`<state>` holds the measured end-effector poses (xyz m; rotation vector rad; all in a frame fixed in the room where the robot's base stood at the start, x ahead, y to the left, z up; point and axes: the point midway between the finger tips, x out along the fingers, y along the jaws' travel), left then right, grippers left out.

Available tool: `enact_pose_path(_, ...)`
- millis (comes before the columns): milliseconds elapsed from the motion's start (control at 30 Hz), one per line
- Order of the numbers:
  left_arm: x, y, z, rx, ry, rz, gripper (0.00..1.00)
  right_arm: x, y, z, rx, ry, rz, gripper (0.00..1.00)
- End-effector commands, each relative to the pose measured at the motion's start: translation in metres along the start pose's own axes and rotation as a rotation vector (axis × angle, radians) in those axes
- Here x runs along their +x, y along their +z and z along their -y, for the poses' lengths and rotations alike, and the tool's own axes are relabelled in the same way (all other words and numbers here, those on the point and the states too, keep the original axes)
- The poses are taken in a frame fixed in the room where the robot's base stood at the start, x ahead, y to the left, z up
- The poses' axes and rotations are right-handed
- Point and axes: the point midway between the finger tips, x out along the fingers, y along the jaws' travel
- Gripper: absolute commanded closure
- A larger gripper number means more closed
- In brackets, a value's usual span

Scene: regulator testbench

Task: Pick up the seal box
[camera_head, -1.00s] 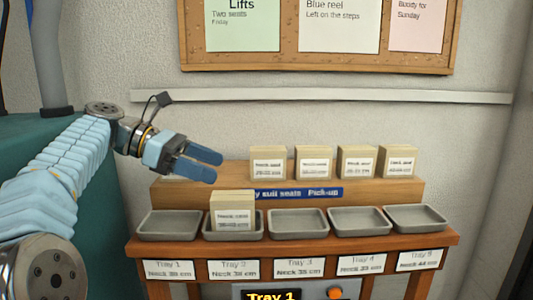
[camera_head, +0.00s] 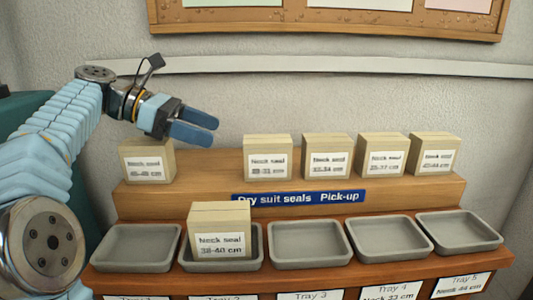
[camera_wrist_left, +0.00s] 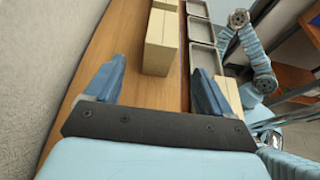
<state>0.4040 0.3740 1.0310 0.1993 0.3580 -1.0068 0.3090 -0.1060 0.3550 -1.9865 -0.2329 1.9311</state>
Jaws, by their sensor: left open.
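Several tan seal boxes with white "Neck seal" labels stand on the wooden shelf: one at the left end (camera_head: 148,162), then after a gap a row starting with a box (camera_head: 268,158) near the middle. Another seal box (camera_head: 220,230) stands in the second tray. My left gripper (camera_head: 203,128) is open and empty, above the shelf between the left-end box and the row, its fingers pointing right. In the left wrist view a tan box (camera_wrist_left: 160,45) lies ahead between the open fingers, apart from them. My right gripper does not show.
Grey trays line the front ledge; the first (camera_head: 137,248) and third (camera_head: 307,245) are empty. A blue "Dry suit seals Pick-up" sign (camera_head: 298,198) is on the shelf front. The wall with a pale rail (camera_head: 330,65) is close behind.

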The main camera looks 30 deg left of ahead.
Motion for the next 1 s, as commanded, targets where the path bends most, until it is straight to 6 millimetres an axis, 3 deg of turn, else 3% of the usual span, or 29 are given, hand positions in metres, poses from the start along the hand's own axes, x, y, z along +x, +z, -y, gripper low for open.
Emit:
enact_pose_path(333, 0.065, -0.001, 0.001, 0.001, -0.002, 0.001, 0.17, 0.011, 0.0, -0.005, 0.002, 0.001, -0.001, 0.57)
enact_pose_path(567, 0.086, -0.001, 0.001, 0.001, -0.002, 0.0, 0.17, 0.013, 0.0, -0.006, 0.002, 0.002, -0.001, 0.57)
enact_pose_path(833, 0.128, -0.001, 0.001, -0.001, -0.003, 0.0, 0.17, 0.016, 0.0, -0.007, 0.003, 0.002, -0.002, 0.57)
enact_pose_path(1000, 0.135, 0.0, 0.0, 0.0, 0.0, 0.0, 0.17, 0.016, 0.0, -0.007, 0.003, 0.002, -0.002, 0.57)
